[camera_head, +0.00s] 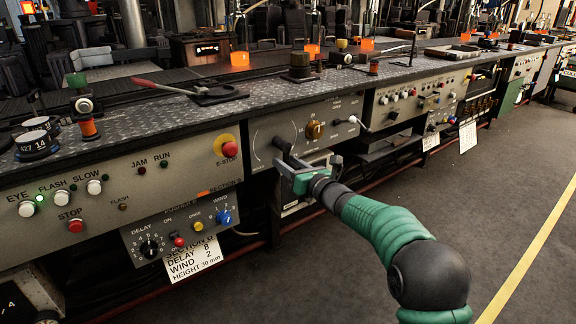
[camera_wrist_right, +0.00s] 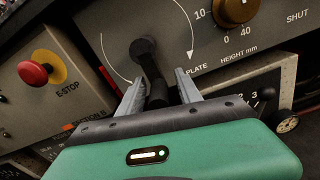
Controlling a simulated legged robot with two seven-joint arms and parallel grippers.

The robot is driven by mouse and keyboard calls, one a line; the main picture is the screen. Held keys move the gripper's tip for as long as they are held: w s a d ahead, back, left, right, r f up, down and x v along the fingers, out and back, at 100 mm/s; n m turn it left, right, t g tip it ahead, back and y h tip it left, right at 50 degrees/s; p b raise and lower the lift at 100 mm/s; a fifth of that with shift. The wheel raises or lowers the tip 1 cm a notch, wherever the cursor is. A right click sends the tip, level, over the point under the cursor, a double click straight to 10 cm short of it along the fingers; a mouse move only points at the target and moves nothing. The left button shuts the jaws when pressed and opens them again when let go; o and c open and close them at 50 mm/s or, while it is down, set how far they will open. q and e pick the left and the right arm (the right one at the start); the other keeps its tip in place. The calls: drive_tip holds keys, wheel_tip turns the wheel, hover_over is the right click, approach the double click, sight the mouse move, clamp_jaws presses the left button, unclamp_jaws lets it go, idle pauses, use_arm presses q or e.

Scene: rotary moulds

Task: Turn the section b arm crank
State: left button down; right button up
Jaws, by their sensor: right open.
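A black crank (camera_head: 281,144) sticks out from a grey panel with a curved arrow dial. It also shows in the right wrist view (camera_wrist_right: 146,52), its arm running down from a round hub. My right gripper (camera_head: 306,168) is at this crank, in front of the panel. In the right wrist view, the open fingers of the right gripper (camera_wrist_right: 160,82) stand on either side of the crank's lower end, apart from each other. Whether either finger touches it I cannot tell. My left gripper is not in view.
A red E-stop button (camera_head: 229,149) is left of the crank, and a brass height knob (camera_head: 314,130) is to its right. A white-tipped lever (camera_head: 352,120) juts out further right. The dark benchtop (camera_head: 150,104) overhangs the panels. Open floor (camera_head: 500,170) lies to the right.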

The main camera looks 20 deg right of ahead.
clamp_jaws()
